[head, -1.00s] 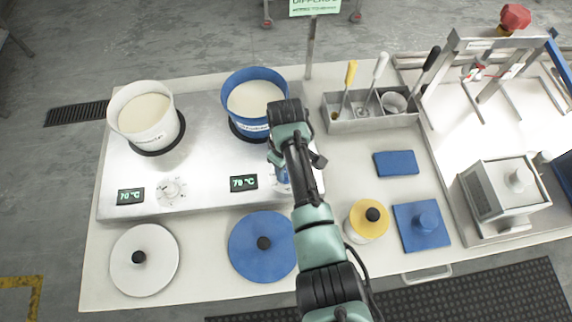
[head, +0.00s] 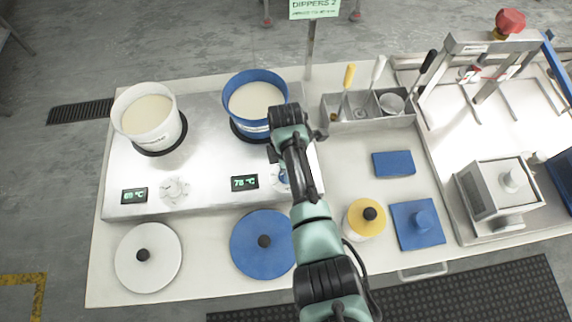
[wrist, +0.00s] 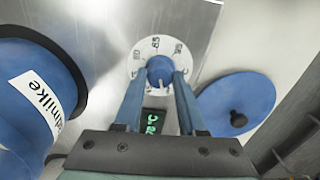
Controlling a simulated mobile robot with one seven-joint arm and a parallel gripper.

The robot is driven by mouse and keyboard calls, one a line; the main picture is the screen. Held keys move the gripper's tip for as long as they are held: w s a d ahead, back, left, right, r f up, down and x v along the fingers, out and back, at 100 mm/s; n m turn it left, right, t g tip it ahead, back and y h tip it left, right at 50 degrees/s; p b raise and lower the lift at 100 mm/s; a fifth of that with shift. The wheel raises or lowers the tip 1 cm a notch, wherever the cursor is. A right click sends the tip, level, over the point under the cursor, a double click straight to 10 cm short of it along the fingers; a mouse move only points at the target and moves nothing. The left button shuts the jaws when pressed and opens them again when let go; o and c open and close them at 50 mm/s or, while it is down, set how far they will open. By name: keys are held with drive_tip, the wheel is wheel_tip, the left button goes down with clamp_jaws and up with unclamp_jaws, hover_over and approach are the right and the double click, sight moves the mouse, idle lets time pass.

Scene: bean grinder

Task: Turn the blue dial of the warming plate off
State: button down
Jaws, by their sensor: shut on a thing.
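The blue dial (wrist: 160,70) sits on a white round scale with printed numbers, in the upper middle of the wrist view. My gripper (wrist: 160,78) is shut on it, one finger on each side. In the head view the dial (head: 283,178) is mostly hidden by my arm. The warming plate (head: 212,190) is a silver slab with a white dial (head: 174,189) on its left half. A display (head: 244,183) left of the blue dial reads about 78 °C. The dial's exact pointer setting is not clear.
A blue pot (head: 238,82) and a white pot (head: 125,108) stand on the plate's hot spots. A blue lid (head: 246,256) and a white lid (head: 132,270) lie in front. A yellow-topped jar (head: 360,228) stands right of my arm.

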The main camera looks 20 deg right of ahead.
drive_tip(key=shift+w+r+n, duration=0.1)
drive_tip(key=shift+n, duration=1)
drive_tip(key=shift+c, duration=2.4)
unclamp_jaws()
wheel_tip(320, 180, up, 13)
